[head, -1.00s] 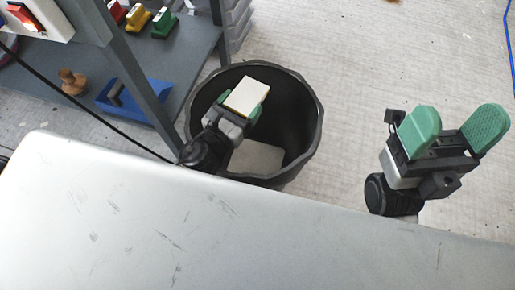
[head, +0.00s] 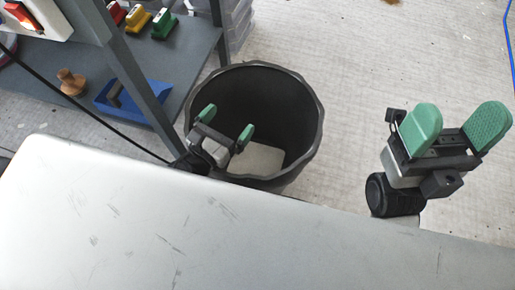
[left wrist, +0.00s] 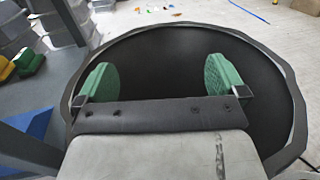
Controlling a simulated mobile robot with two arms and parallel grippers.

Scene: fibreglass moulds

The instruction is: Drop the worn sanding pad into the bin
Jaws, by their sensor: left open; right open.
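The black bin (head: 285,100) stands on the floor beyond the bench, its mouth facing up; its rim also shows in the left wrist view (left wrist: 293,110). My left gripper (head: 227,122) is over the near left part of the bin's mouth, its green fingers spread and nothing between them. The left wrist view shows the open fingers (left wrist: 160,78) against the dark inside of the bin. The worn sanding pad, a pale block earlier, cannot be seen now. A pale patch (head: 262,160) shows low inside the bin. My right gripper (head: 461,118) is open and empty at the right.
A pale scratched bench top (head: 130,215) fills the foreground. A grey shelf unit (head: 180,65) at the left holds coloured blocks, a blue tray (head: 130,97) and a wooden knob (head: 72,82). The floor between the bin and my right gripper is clear.

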